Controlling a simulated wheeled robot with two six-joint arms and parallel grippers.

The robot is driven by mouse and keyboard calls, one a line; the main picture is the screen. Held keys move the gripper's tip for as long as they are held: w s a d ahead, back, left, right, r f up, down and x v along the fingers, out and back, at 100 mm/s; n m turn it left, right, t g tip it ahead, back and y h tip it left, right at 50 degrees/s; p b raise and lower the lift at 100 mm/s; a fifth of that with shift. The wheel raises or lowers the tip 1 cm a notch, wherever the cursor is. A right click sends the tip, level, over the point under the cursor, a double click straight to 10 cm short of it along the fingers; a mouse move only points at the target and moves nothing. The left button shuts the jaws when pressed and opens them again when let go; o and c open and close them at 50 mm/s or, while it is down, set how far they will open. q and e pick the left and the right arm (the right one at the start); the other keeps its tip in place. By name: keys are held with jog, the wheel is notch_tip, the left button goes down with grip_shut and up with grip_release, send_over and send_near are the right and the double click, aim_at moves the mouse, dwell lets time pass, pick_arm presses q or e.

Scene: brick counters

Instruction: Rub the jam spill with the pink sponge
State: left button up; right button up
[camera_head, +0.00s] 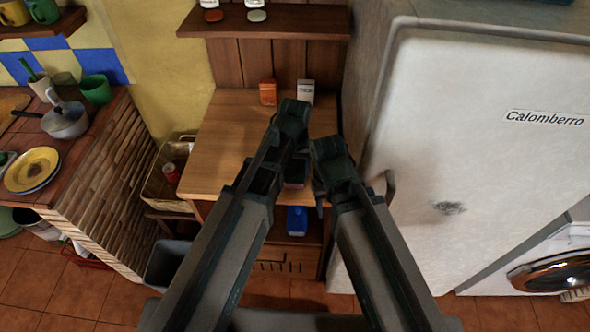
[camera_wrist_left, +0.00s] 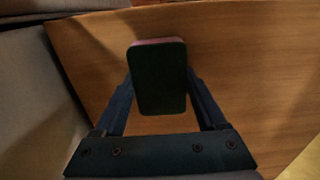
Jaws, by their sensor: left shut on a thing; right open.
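The pink sponge (camera_wrist_left: 158,77) is between the fingers of my left gripper (camera_wrist_left: 160,100) in the left wrist view. Its dark green face is toward the camera and a thin pink edge shows at its top. In the head view the sponge (camera_head: 295,185) shows low between my arms, over the front part of the wooden cabinet top (camera_head: 235,140). My left gripper (camera_head: 296,168) is shut on it. I cannot tell whether the sponge touches the wood. My right gripper (camera_head: 321,203) is open and empty near the cabinet's front right edge, partly hidden by its arm. I cannot make out the jam spill.
An orange box (camera_head: 268,92) and a white box (camera_head: 305,92) stand at the back of the cabinet top. A white fridge (camera_head: 480,130) with a dark smudge borders it on the right. A blue object (camera_head: 297,221) sits on the shelf below. The cabinet top's left part is clear.

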pick_arm(q)
jog(key=shift+r+p, duration=2.5)
jog(key=shift+r, duration=0.25)
notch_tip(320, 180, up, 3)
jog(key=p, duration=0.3)
jog(key=shift+r, duration=0.1)
